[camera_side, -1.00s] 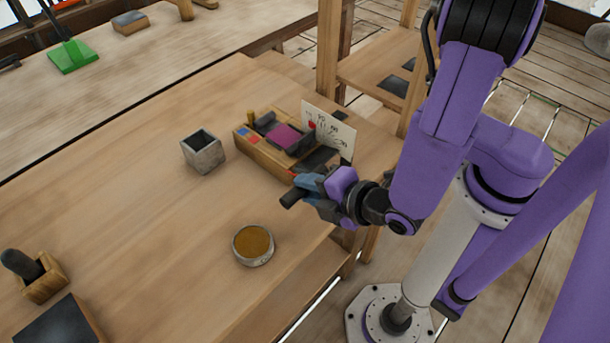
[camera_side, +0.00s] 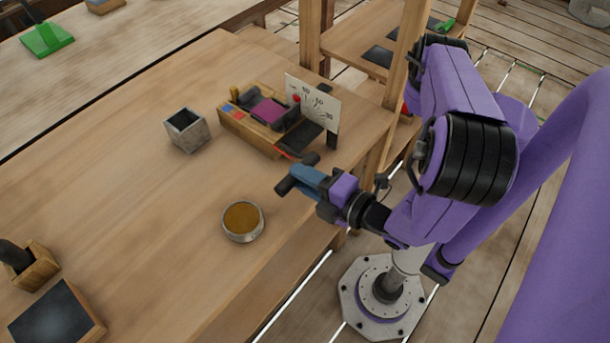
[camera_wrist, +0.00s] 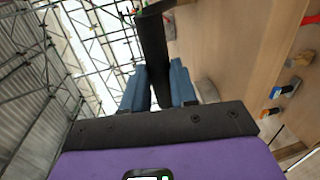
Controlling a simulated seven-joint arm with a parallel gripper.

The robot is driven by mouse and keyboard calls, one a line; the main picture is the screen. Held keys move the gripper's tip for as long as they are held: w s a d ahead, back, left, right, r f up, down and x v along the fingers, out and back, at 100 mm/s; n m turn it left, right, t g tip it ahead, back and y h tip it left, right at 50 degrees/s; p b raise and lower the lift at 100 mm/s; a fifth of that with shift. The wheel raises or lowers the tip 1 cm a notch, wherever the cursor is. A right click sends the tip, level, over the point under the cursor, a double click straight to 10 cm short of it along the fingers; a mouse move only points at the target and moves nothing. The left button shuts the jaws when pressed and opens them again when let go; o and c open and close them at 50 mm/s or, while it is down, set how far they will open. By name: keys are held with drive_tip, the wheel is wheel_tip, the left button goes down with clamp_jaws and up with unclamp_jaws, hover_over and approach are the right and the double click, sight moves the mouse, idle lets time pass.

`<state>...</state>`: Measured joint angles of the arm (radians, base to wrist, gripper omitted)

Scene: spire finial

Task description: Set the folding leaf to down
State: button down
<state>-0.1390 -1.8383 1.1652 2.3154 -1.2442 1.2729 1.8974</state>
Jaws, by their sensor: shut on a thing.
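The wooden device (camera_side: 250,132) sits near the table's right edge, with a white upright card (camera_side: 318,100) bearing numbers and a red knob (camera_side: 297,98). A dark flat panel (camera_side: 303,136) lies in front of the card; I cannot tell for sure that it is the folding leaf. My gripper (camera_side: 302,178), with blue fingers, is in front of and apart from the panel, over the table's near right edge. It is shut on a dark bar (camera_side: 285,188) set crosswise. The wrist view shows this bar (camera_wrist: 152,50) between the fingers.
A grey open box (camera_side: 186,130) stands left of the device. A round bowl with brown contents (camera_side: 243,218) is nearer the front edge. A wooden holder (camera_side: 33,268) and a dark-topped block (camera_side: 58,312) are at lower left. The table's middle is clear.

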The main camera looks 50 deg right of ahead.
drive_tip(key=shift+d+f, duration=0.1)
drive_tip(key=shift+f, duration=0.05)
drive_tip(key=c, duration=0.9)
unclamp_jaws()
